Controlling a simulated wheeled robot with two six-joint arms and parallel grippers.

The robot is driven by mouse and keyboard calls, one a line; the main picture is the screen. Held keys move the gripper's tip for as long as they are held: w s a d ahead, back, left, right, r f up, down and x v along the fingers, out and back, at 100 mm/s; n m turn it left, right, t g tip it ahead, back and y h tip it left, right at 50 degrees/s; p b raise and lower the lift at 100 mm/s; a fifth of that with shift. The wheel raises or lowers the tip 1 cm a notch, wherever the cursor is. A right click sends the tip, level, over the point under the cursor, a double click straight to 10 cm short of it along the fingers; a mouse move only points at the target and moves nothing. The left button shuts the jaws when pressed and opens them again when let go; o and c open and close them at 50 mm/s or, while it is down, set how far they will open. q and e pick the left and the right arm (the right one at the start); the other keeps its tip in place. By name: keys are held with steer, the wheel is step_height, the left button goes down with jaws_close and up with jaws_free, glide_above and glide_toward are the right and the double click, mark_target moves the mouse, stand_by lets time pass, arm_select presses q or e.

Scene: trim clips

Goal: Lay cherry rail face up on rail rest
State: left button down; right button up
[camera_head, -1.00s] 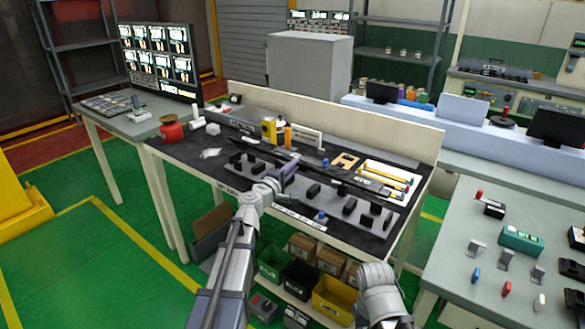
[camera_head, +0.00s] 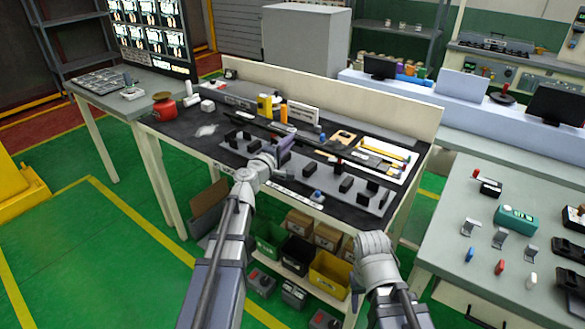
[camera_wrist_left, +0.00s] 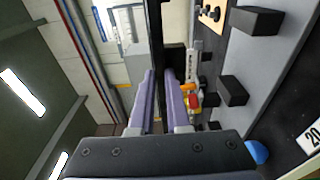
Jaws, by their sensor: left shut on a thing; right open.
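My left gripper (camera_head: 284,146) is over the middle of the workbench. In the left wrist view its two purple fingers (camera_wrist_left: 160,100) are shut on a long dark rail (camera_wrist_left: 153,40), which runs away from the camera between them. In the head view the rail (camera_head: 248,122) is a thin dark bar held above the bench; part is hidden by the gripper. A grey strip with several black upright blocks (camera_head: 345,185) lies beneath, probably the rail rest. My right gripper (camera_head: 357,292) hangs low in front of the bench, away from the rail; its fingers show poorly.
Behind the rail stand a yellow box (camera_head: 265,106), an orange bottle (camera_head: 284,114) and a white tray (camera_head: 385,153) with yellow-handled tools. A red pot (camera_head: 164,106) is at the bench's left. Bins (camera_head: 330,274) fill the shelf below. Another table (camera_head: 450,230) stands at right.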

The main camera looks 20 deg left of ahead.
arm_select(q)
steer(key=shift+w+f+b, duration=0.1)
steer(key=shift+f+b, duration=4.35)
steer(key=shift+f, duration=0.35)
steer(key=shift+r, duration=0.15)
steer(key=c, duration=0.9)
jaws_free()
